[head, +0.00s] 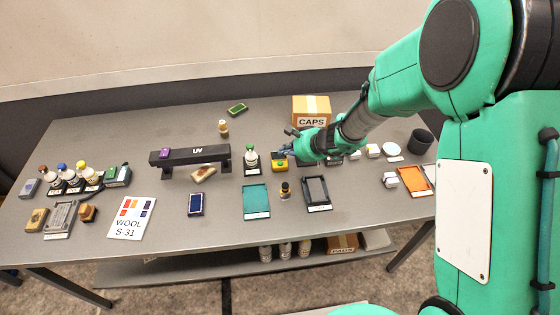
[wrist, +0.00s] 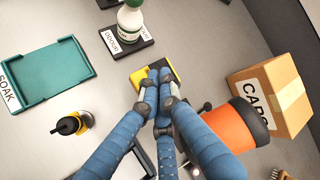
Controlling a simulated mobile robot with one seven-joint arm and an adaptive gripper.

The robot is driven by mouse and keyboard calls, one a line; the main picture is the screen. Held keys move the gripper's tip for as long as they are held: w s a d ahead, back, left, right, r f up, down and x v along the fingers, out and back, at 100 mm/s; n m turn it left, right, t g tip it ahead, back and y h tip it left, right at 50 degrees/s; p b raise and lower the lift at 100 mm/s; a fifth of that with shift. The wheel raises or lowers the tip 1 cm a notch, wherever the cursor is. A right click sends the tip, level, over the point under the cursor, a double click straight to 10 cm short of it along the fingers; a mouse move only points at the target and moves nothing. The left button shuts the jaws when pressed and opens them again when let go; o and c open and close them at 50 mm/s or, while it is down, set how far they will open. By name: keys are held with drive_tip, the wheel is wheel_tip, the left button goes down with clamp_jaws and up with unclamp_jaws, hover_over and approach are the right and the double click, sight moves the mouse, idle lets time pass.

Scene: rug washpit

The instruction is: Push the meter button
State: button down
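The meter is most likely the small yellow-and-black device (head: 278,166) on the table, right of a white bottle with a green cap. In the wrist view the yellow-and-black device (wrist: 137,80) lies under my fingertips, which cover much of its top. My gripper (head: 286,150) points down at it with its blue fingers brought together. The fingertips (wrist: 158,76) meet over the device with nothing seen between them. The button is hidden, and I cannot tell whether the fingertips touch it.
A CAPS box (head: 311,108) stands behind my gripper. An orange-and-black round object (wrist: 240,125) is close beside my fingers in the wrist view. The bottle (wrist: 130,18) stands on a dark labelled base. A teal SOAK tray (head: 256,201) and a small dark bottle (head: 285,191) are in front.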

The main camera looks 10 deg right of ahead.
drive_tip(key=shift+r+p, duration=0.7)
drive_tip(key=shift+r, duration=0.95)
drive_tip(key=shift+r, duration=0.1)
drive_tip(key=s+a+r+n+g, duration=0.25)
drive_tip(key=s+r+n, duration=0.65)
drive_tip(key=s+r, duration=0.75)
drive_tip(key=s+d+r+n+h, duration=0.2)
drive_tip(key=s+d, duration=0.4)
drive_tip(key=s, duration=0.3)
drive_tip(key=s+d+r+n+t+h, duration=0.1)
drive_tip(key=s+d+r+n+h, duration=0.2)
drive_tip(key=s+d+r, duration=0.3)
drive_tip(key=s+r+h, duration=0.1)
drive_tip(key=s, duration=0.2)
drive_tip(key=shift+s+n, duration=0.3)
